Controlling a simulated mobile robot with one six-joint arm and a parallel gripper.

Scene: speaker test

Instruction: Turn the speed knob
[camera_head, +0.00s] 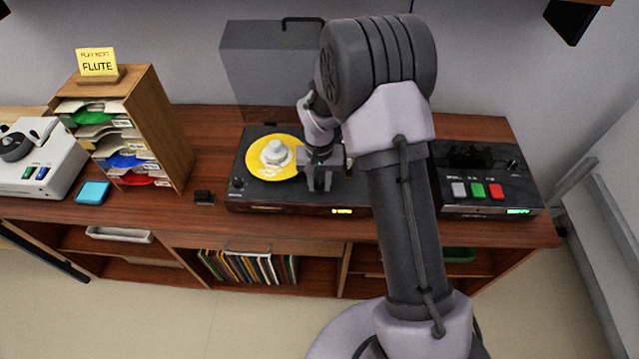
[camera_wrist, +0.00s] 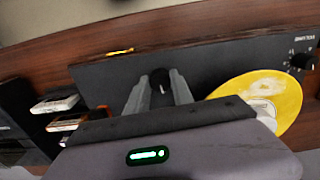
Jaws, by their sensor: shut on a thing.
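The turntable (camera_head: 262,198) is a dark deck with a yellow record (camera_head: 258,170) on it and a white piece at the record's centre. My gripper (camera_head: 322,182) is over the right part of the deck, pointing down. In the wrist view, its two grey fingers (camera_wrist: 159,84) are shut on a round black knob (camera_wrist: 160,80) with a pale pointer line. I take this for the speed knob; its label is hidden. In the head view my gripper hides this knob. A second black knob (camera_wrist: 299,62) with dial marks stands at the deck's other end, also seen in the head view (camera_head: 238,183).
A clear raised lid (camera_head: 270,65) stands behind the deck. To the right is a black box with white, green and red buttons (camera_head: 478,190). A wooden sleeve rack (camera_head: 160,130) with a "FLUTE" card (camera_head: 97,63) and a white device (camera_head: 40,165) stand left.

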